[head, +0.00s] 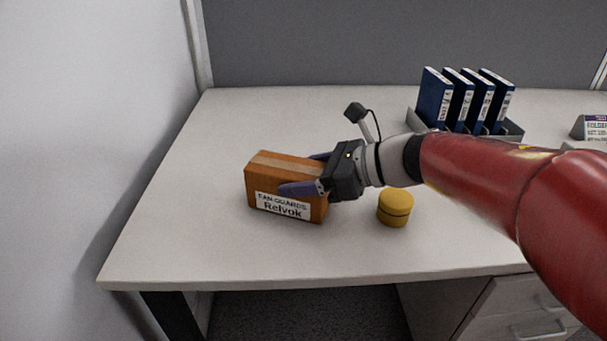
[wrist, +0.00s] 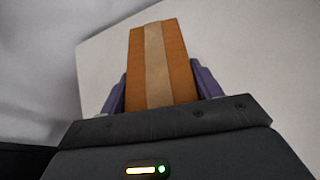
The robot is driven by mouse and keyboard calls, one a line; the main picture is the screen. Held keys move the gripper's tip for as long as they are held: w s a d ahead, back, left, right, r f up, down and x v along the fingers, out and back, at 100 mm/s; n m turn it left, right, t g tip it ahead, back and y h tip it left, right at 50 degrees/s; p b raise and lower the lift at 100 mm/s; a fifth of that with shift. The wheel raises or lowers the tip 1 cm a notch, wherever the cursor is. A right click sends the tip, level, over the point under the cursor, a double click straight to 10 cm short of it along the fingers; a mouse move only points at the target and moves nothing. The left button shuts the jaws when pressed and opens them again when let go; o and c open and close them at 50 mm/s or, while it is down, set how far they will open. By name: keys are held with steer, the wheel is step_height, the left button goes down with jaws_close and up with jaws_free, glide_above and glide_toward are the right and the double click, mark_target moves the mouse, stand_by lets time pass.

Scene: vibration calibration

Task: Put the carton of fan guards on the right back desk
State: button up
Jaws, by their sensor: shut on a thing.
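The carton of fan guards (head: 262,177) is an orange-brown box with a tan tape strip and a white label reading "FAN GUARDS Relvok". It is at the left part of a light desk (head: 190,245) in the head view. My gripper (head: 305,174) reaches in from the right and is shut on the carton, with one purple finger across the labelled side. In the wrist view the carton (wrist: 177,62) stands between both purple fingers. Whether its underside touches the desk or is slightly above it, I cannot tell.
A yellow round container (head: 395,207) stands just right of the carton, below my arm. Blue binders (head: 434,97) stand in a grey rack at the back right. A grey partition (head: 320,45) closes the back and a pale wall is at left. The desk's left side is clear.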

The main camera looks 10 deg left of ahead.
steer(key=shift+r, duration=0.1)
steer(key=o, duration=1.2)
steer(key=v, duration=1.2)
steer(key=shift+b, duration=0.3)
